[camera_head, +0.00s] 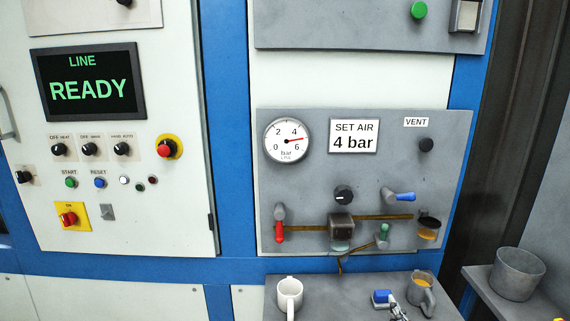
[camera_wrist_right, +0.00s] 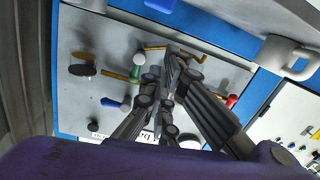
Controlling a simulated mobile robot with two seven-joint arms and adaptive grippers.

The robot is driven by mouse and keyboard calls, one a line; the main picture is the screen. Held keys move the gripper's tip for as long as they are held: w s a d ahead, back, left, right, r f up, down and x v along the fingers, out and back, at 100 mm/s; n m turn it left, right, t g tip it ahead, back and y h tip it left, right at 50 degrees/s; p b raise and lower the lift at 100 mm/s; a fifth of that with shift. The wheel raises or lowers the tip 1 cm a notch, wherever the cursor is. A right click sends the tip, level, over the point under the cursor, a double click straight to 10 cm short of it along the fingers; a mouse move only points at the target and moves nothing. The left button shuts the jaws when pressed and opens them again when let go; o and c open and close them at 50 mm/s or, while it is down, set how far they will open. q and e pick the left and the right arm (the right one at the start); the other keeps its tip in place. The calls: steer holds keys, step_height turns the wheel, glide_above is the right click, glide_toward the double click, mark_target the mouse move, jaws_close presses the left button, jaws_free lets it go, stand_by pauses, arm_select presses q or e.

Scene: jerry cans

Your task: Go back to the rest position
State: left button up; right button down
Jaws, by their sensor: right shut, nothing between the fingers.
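My right gripper (camera_head: 397,310) shows only in part at the bottom edge of the head view, over the grey shelf. In the right wrist view its dark fingers (camera_wrist_right: 172,62) come together, shut and empty, in front of the grey valve panel (camera_wrist_right: 80,40). That view shows the panel turned upside down. In the head view the panel (camera_head: 300,180) stands beyond and above the gripper. No object is held. My left gripper is not in view.
A white mug (camera_head: 290,293), a small blue-topped object (camera_head: 382,297) and a grey jug (camera_head: 424,298) with orange liquid are on the shelf (camera_head: 340,300). Red (camera_head: 279,232), blue (camera_head: 400,196) and green (camera_head: 384,232) handles stick out from the panel. A grey pot (camera_head: 518,275) stands at right.

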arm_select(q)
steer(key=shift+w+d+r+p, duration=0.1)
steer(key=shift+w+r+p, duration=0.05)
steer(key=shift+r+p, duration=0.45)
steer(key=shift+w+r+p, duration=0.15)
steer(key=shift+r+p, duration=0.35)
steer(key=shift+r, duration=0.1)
arm_select(e)
steer(key=s+a+f+g, duration=0.2)
steer(key=s+f, duration=0.5)
steer(key=s, duration=0.5)
steer(key=s+a+f+m+g, duration=0.1)
steer(key=s+a+f+g, duration=0.2)
steer(key=s+f, duration=0.4)
steer(key=s+a+f+g, duration=0.3)
steer(key=s+f, duration=0.4)
steer(key=s, duration=1.1)
steer(key=shift+s+f, duration=0.35)
steer(key=shift+s, duration=0.05)
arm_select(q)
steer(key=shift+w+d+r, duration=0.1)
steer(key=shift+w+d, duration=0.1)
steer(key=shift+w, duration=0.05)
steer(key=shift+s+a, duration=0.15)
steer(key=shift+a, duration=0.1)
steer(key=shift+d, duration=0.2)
